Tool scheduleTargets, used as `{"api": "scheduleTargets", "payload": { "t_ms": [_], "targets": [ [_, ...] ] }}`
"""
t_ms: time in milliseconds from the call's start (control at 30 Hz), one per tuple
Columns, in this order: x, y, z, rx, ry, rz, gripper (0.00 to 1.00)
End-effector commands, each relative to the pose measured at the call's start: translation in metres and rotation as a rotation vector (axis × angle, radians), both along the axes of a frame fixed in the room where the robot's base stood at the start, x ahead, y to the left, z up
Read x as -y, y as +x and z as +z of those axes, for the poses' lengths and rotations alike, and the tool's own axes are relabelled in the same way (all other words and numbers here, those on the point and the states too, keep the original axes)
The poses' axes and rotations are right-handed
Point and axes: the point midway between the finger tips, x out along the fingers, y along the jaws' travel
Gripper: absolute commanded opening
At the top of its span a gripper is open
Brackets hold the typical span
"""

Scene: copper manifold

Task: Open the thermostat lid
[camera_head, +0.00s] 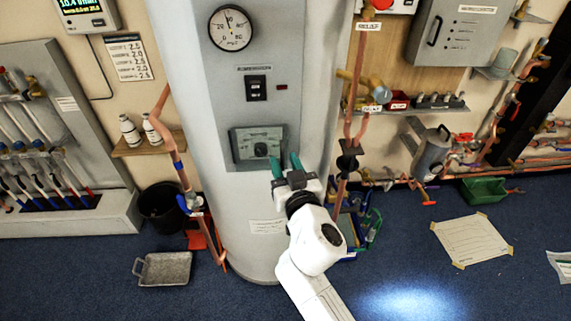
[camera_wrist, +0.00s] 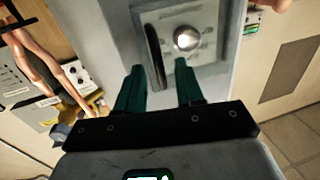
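The thermostat (camera_head: 246,136) is a grey, square-framed box on the front of the tall pale cylinder, with a dark round knob on its face. In the wrist view the thermostat (camera_wrist: 213,38) shows a shiny round knob and a long black bar, like a handle, to its left. I cannot tell whether the lid stands slightly open. My gripper (camera_head: 286,160) is at the thermostat's lower right side. Its two green fingers are apart, with nothing clearly held. In the wrist view the black bar lies just beyond the gap between the fingertips (camera_wrist: 158,66); contact cannot be told.
The cylinder (camera_head: 205,100) carries a gauge (camera_head: 230,28) and a black switch (camera_head: 255,87) above the thermostat. Copper pipes (camera_head: 349,130) run close on the right, and another pipe (camera_head: 170,140) on the left. A metal tray (camera_head: 163,269) lies on the blue floor.

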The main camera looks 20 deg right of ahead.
Motion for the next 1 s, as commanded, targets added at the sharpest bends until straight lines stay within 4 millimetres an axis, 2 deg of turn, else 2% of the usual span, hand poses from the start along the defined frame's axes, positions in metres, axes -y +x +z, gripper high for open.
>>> {"api": "scheduleTargets", "payload": {
  "t_ms": [67, 467, 1000],
  "targets": [
    [0.0001, -0.0002, -0.0001, 0.000, 0.000, 0.000, 0.37],
    [0.0000, -0.0004, -0.0001, 0.000, 0.000, 0.000, 0.00],
    [-0.0001, -0.0005, -0.0002, 0.000, 0.000, 0.000, 0.00]
  ]
}}
